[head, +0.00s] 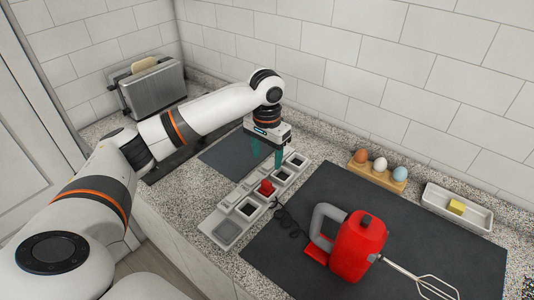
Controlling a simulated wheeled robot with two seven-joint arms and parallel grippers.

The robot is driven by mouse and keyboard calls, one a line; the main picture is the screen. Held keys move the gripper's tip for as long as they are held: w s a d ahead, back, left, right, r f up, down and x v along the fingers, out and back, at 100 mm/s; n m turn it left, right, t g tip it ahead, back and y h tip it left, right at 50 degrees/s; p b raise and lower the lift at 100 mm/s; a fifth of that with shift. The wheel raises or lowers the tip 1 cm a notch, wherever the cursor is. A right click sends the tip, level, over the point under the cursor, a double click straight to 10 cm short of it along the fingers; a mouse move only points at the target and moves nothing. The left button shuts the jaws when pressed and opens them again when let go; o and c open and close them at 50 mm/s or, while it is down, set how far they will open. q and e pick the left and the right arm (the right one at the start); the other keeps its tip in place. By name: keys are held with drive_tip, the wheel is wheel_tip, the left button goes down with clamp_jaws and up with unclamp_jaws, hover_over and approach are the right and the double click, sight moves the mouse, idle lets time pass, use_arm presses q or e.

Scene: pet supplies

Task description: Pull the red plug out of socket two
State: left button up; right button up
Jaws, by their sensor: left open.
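The red plug (266,188) sits in a socket near the middle of a light grey socket strip (236,215), which runs diagonally across the worktop. A black cord (287,218) lies between the plug and the red hand mixer (358,243). My left gripper (267,155) points down with its teal fingers apart, open and empty. It hangs behind the plug, near the far end of the strip, and does not appear to touch it. I cannot read any socket numbers. My right gripper is not in view.
A toaster with bread (152,90) stands at the back left. A wooden egg holder (375,177) and a white dish with butter (440,210) stand along the back right. The mixer lies on a dark mat (330,190). The tiled wall is close behind.

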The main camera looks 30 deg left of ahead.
sight(266, 182)
use_arm(q)
wheel_tip(266, 182, down, 11)
drive_tip(key=shift+s+r+p, duration=0.1)
drive_tip(key=shift+p, duration=0.95)
drive_tip(key=c, duration=1.1)
drive_tip(key=shift+o, duration=0.2)
drive_tip(key=shift+r+p, duration=2.3)
drive_tip(key=shift+p, duration=0.6)
